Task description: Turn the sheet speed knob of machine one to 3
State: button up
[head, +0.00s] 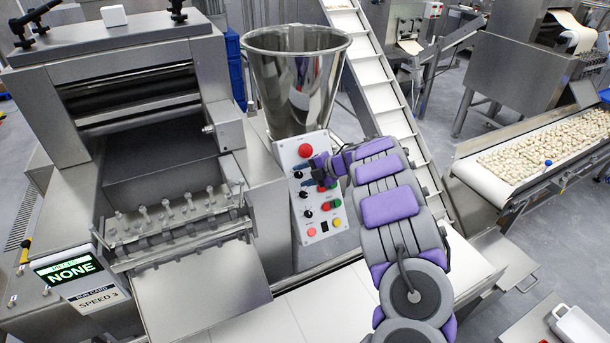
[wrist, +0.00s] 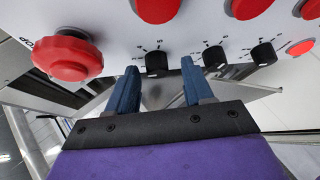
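The control panel (head: 313,233) of the machine is white, with a red mushroom button (head: 305,150), a column of black knobs and coloured buttons. My gripper (head: 312,174) is at the panel's upper part. In the wrist view its two blue fingers (wrist: 159,72) are apart, with a black knob (wrist: 157,62) just beyond and between their tips. I cannot tell whether they touch it. This knob is the nearest to the red mushroom button (wrist: 68,56). Two more black knobs (wrist: 214,58) (wrist: 263,53) sit to the right. Labels and pointer settings are too small to read.
A card (head: 98,299) reads "RUN CARD SPEED 3" below a display (head: 68,269) reading "NONE". A steel hopper (head: 296,85) stands behind the panel. An inclined conveyor (head: 390,110) rises behind my arm. A belt of pasta (head: 550,155) is at the right.

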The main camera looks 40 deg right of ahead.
jog(key=shift+d, duration=0.1)
jog(key=p+v, duration=0.1)
jog(key=v, duration=1.6)
jog(key=shift+r, duration=0.1)
